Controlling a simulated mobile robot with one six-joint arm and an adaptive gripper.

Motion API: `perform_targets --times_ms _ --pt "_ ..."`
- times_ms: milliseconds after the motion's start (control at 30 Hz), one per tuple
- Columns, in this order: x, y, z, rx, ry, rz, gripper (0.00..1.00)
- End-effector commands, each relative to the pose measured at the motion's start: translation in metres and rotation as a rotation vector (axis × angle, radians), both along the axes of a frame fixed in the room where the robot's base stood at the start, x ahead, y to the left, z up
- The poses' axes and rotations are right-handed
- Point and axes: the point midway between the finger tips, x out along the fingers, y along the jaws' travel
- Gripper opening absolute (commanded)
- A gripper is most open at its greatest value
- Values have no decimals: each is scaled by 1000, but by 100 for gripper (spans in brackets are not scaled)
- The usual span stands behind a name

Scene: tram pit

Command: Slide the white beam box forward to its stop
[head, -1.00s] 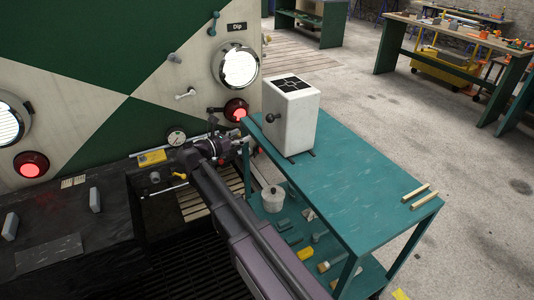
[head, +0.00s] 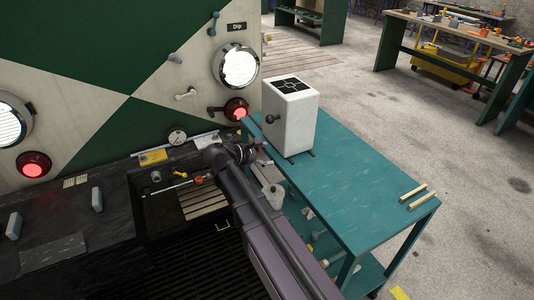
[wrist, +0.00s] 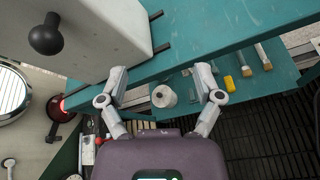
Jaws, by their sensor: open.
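The white beam box (head: 292,118) stands upright at the far end of the teal table (head: 362,185). It has a black grid pattern on its top and a dark round knob (head: 270,119) on its side. In the wrist view the box (wrist: 105,35) fills the upper left, with the black knob (wrist: 46,38) standing out from it. Dark rails (wrist: 160,47) show on the table beside the box. My gripper (wrist: 162,82) is open and empty, its two fingers apart just short of the table edge. In the head view my arm hides most of my gripper.
A pale canister (wrist: 164,96) and brushes (wrist: 264,58) lie on the table's lower shelf. Two wooden strips (head: 413,195) lie at the near end of the tabletop; its middle is clear. The tram front with a red lamp (head: 236,108) stands at the left.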

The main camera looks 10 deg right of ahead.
Motion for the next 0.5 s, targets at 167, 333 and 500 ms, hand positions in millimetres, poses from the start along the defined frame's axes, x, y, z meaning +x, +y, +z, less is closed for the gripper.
perform_targets --times_ms 167,333,500 --pt "-5 -5 -3 41 -31 -26 84" --pt "-5 -6 -4 51 -39 -33 84" --pt "-5 -6 -4 51 -38 -33 84"
